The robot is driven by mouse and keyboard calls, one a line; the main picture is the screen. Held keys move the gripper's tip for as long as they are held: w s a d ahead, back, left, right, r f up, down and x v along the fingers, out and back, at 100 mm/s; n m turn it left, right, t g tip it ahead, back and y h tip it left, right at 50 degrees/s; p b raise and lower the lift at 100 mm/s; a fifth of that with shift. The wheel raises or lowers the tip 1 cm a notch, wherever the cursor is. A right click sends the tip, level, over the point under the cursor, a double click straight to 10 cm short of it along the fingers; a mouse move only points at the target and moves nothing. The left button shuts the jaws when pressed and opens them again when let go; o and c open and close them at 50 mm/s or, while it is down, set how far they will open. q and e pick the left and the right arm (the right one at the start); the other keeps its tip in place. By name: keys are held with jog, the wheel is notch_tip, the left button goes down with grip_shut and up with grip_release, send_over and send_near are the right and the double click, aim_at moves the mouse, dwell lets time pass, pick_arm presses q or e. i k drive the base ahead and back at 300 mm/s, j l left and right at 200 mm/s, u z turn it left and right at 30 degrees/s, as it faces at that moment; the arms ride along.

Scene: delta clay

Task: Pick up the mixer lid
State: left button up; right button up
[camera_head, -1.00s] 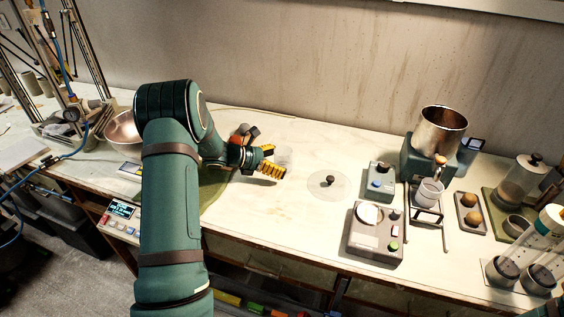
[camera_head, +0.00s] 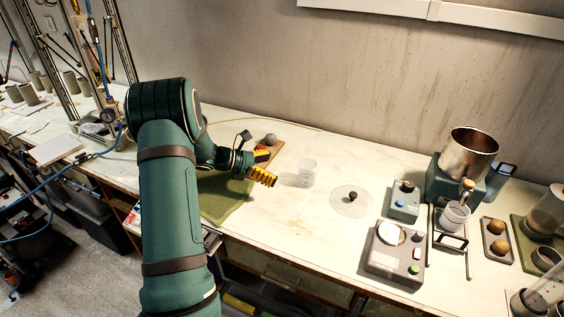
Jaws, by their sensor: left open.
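The mixer lid (camera_head: 340,206) looks like a flat, clear round disc with a dark knob (camera_head: 352,196) at its middle. It lies on the pale worktop in the head view, right of centre. My left gripper (camera_head: 266,169) has yellow fingers and is open and empty. It is over the worktop to the left of the lid, apart from it, with a clear beaker between them. The metal mixer bowl (camera_head: 471,155) stands on a dark teal base at the right. My right gripper does not show.
The clear beaker (camera_head: 307,174) stands just right of my left gripper. A white cup on a stand (camera_head: 455,215) is in front of the mixer. The worktop before the lid is clear.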

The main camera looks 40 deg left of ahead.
aim_at(351, 202)
jog(key=k+l, duration=0.75)
jog(key=l, duration=0.25)
